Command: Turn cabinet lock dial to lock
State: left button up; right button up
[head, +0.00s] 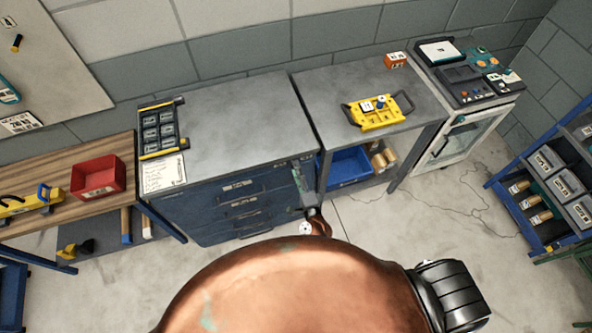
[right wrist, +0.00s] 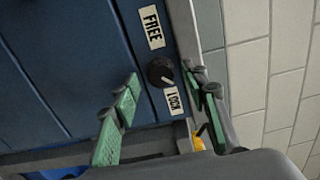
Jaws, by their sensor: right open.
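The lock dial (right wrist: 160,72) is a round black knob on a dark blue cabinet panel (right wrist: 85,75) in the right wrist view. It sits between a FREE label (right wrist: 152,27) and a LOCK label (right wrist: 174,101). A small pale mark shows near its lower right edge, but its exact pointing is hard to tell. My right gripper (right wrist: 163,82) is open, with its green fingers spread on either side of the dial; contact cannot be made out. In the head view my right gripper (head: 303,182) is at the right side of the blue drawer cabinet (head: 230,205). The dial is hidden there. My left gripper is out of view.
A grey bench (head: 370,75) holding a yellow device (head: 378,110) stands right of the cabinet, with a blue bin (head: 347,168) below. A wooden bench (head: 35,175) with a red tray (head: 98,178) is at left. A blue rack (head: 515,190) stands far right. Open floor lies between.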

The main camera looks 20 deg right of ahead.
jog(key=s, duration=1.1)
jog(key=shift+s+d, duration=0.15)
jog(key=shift+d, duration=0.05)
jog(key=s+d+f+n+g+b, duration=0.1)
jog(key=s+d+f+n+g, duration=0.25)
jog(key=f, duration=0.65)
jog(key=s+f+n+g+y, duration=0.15)
jog(key=s+f+n, duration=0.35)
jog(key=f, duration=0.6)
jog(key=s+d+f+n+g+b, duration=0.1)
jog(key=s+d+f+n+g, duration=0.3)
jog(key=f, duration=0.6)
jog(key=s+d+f+n+g, duration=0.2)
jog(key=s+f, duration=0.3)
jog(key=s, duration=0.5)
jog(key=s+d+f+n+g+h, duration=0.1)
jog(key=s+d+f+n+g, duration=0.1)
jog(key=s+f, duration=0.4)
jog(key=s+d+f+n+g+h, duration=0.1)
jog(key=s+d+f+g, duration=0.3)
jog(key=s, duration=1)
jog(key=shift+s+d+f+n+b, duration=0.2)
jog(key=shift+d+f+n+b, duration=0.2)
jog(key=shift+f+n, duration=0.45)
